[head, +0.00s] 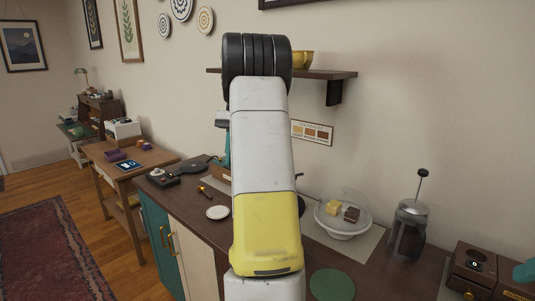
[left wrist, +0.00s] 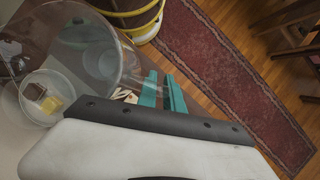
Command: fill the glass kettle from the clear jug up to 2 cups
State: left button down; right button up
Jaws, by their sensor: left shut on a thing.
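The clear jug (left wrist: 72,45) is a large transparent vessel at the left of the left wrist view, with the counter showing through it. My left gripper (left wrist: 162,92) has its teal fingers against the jug's side, shut on it; the exact grip is hard to see. In the head view my raised left arm fills the middle and hides the jug almost fully. I cannot make out the glass kettle; it may be behind the arm. A teal tip at the right edge of the head view seems to be my right gripper (head: 525,271); its jaw opening is out of frame.
On the dark counter (head: 205,235) stand a glass-domed cake stand (head: 343,234), a French press (head: 410,224) and a wooden box with a dial (head: 482,268). A green round mat (head: 331,284) and a white coaster (head: 218,212) lie there. A shelf (head: 335,75) hangs above.

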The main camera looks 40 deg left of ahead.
pick_arm(q)
jog(key=shift+f, duration=1.6)
jog(key=y, duration=0.2)
jog(key=a+g+y, duration=0.1)
jog(key=y, duration=0.1)
jog(key=f+n+y, duration=0.1)
jog(key=shift+s+a+f+g+y, duration=0.1)
jog(key=shift+s+a+g+y, duration=0.2)
jog(key=shift+g+y, duration=0.1)
dwell(1.8)
jog(key=shift+f, duration=0.1)
dwell(0.6)
notch_tip(320, 180, down, 4)
jog(key=shift+r, duration=0.2)
dwell(0.7)
dwell(1.5)
jog(key=shift+r+y, duration=0.2)
jog(key=shift+y, duration=0.1)
